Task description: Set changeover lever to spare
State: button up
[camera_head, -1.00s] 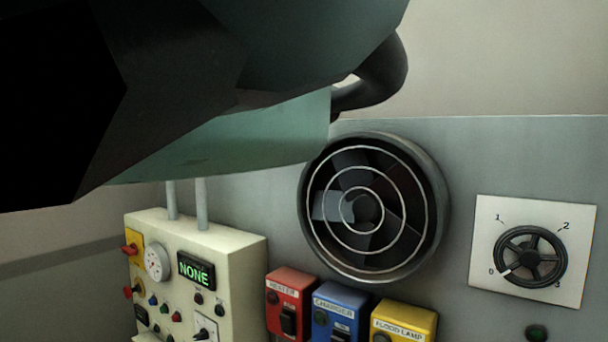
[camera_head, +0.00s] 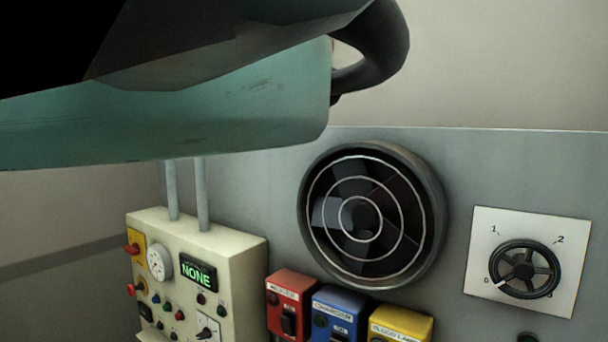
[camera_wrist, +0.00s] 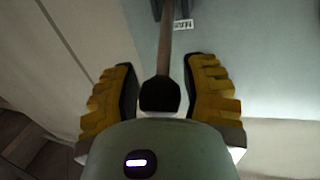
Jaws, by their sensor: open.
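The changeover lever shows in the wrist view as a grey-brown shaft (camera_wrist: 168,45) ending in a dark, rounded knob (camera_wrist: 160,96). My gripper (camera_wrist: 161,75) is open, with one yellow ribbed finger on each side of the knob. A gap is visible between each finger and the knob, so I do not see contact. The shaft runs up to a dark mount at the top edge, beside a small white label (camera_wrist: 183,24) that is too small to read. The lever and my gripper do not show in the head view.
A cream control box (camera_head: 232,268) has a display (camera_head: 198,272) reading NONE. Beside it are a round fan (camera_head: 362,215), red (camera_head: 291,288), blue (camera_head: 338,300) and yellow (camera_head: 402,322) switch boxes, and a rotary dial (camera_head: 526,270). My arm covers the upper left.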

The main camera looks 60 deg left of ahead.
grip_shut()
jog(key=shift+d+f+b, duration=0.1)
jog(key=shift+f+b, duration=0.05)
jog(key=shift+b, duration=0.15)
